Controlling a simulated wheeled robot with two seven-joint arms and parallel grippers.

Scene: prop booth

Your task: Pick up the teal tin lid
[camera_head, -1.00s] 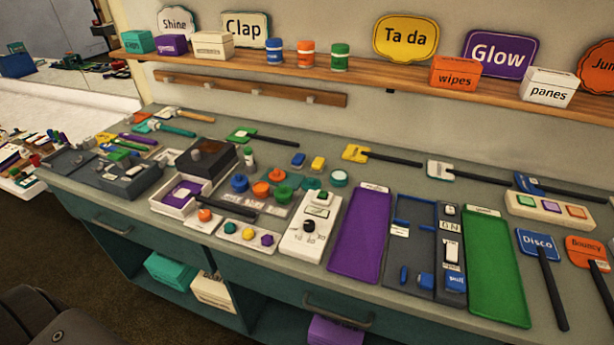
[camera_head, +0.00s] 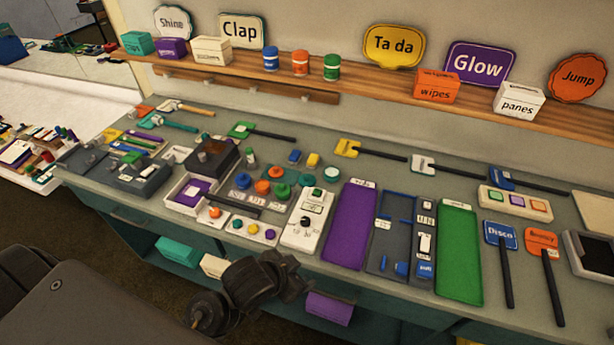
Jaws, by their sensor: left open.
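A small flat teal piece (camera_head: 307,180), which looks like the teal tin lid, lies on the grey bench top near the middle. A round tin (camera_head: 331,173) with a teal side and pale top stands just right of it; at this size I cannot tell for sure which part is the lid. My left gripper (camera_head: 289,274) is open and empty, in front of the bench's front edge and well short of both. My right gripper is not in view.
A green knob (camera_head: 281,191) on a grey plate and a white dial panel (camera_head: 308,220) sit between my gripper and the lid. A purple tray (camera_head: 350,225) lies to the right. A wooden shelf (camera_head: 380,92) with boxes and signs runs behind.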

